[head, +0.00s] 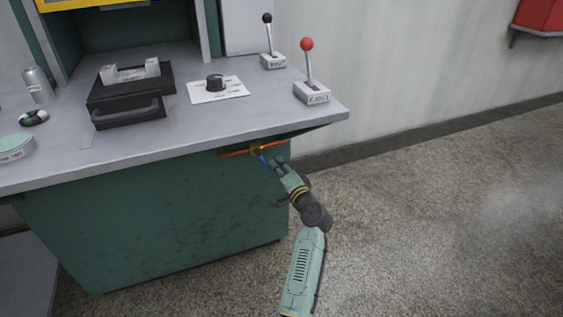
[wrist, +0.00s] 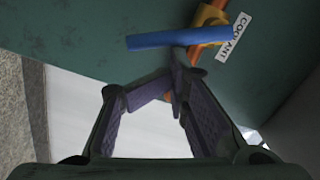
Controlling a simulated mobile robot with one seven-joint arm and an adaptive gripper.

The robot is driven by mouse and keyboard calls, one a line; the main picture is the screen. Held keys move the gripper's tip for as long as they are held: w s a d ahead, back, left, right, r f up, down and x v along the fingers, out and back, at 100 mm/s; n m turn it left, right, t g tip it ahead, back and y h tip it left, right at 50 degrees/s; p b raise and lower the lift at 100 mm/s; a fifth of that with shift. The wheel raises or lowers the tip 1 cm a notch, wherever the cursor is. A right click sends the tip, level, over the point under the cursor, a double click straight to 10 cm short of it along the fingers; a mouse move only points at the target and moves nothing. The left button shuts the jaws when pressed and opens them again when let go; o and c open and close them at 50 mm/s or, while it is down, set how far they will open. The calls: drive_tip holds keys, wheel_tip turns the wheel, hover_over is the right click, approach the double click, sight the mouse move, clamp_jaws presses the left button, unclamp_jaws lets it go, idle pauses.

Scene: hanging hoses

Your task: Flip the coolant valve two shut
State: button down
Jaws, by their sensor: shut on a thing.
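The coolant valve (head: 256,149) is a brass-orange body on a copper pipe under the front right edge of the bench. Its blue lever (head: 264,160) slants down to the right from the body. In the wrist view the lever (wrist: 160,41) lies crosswise just past my fingertips, with the orange valve body (wrist: 208,22) behind it. A white tag (wrist: 233,38) beside it reads "COOLANT"; no number is legible. My gripper (head: 276,164) is shut at the lever, its fingertips (wrist: 172,82) close together. The exact contact is partly hidden by the fingers.
The bench top (head: 190,128) overhangs the valve, and the green cabinet face (head: 160,220) stands behind it. A red-knobbed lever (head: 308,70) and a black-knobbed lever (head: 269,40) stand on the bench. The floor (head: 430,210) to the right is clear.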

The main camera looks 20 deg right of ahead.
drive_tip(key=a+f+m, duration=0.1)
drive_tip(key=a+m, duration=0.1)
drive_tip(key=m, duration=0.1)
drive_tip(key=shift+f, duration=0.35)
idle(0.6)
drive_tip(key=shift+d, duration=0.1)
